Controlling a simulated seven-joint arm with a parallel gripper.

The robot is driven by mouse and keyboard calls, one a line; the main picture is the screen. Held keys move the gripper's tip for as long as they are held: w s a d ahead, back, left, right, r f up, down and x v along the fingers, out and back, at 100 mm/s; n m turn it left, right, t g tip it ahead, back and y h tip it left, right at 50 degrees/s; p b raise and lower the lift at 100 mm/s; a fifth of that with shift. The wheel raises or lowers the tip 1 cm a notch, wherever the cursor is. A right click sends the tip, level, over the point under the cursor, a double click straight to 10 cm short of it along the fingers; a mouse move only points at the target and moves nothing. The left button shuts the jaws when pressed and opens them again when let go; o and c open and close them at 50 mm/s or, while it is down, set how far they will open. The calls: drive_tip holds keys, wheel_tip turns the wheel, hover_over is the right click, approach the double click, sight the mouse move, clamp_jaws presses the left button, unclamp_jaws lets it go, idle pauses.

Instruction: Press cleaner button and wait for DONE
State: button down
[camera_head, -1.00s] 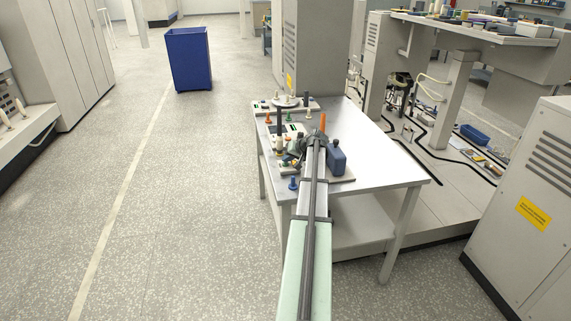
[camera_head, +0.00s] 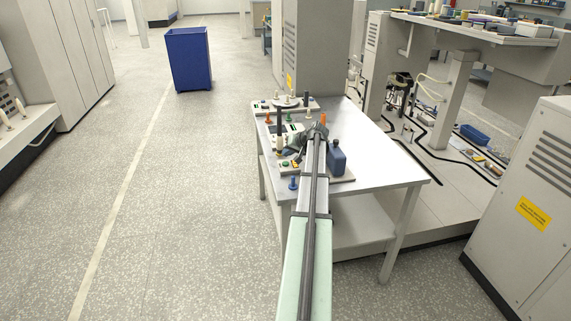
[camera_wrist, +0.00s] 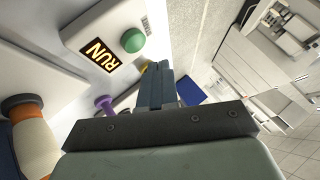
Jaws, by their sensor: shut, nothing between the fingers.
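The cleaner's green button (camera_wrist: 133,40) shows in the wrist view, beside a dark display (camera_wrist: 101,57) lit with RUN in amber letters. The button also shows in the head view (camera_head: 285,164), on the front left of the table. My gripper (camera_wrist: 160,82) has its fingers together and empty; in the wrist view their tips are below and right of the button, apart from it. In the head view my gripper (camera_head: 297,142) hangs over the table behind the button, partly hidden by my arm.
A dark blue bottle-like object (camera_head: 338,160) stands right of my gripper. A blue bobbin (camera_head: 293,183) stands near the table's front left edge. Orange pieces stand near, one (camera_head: 268,118) at the left. The table's right side (camera_head: 385,165) is clear.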

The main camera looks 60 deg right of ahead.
sight(287, 163)
drive_tip(key=shift+r, duration=1.85)
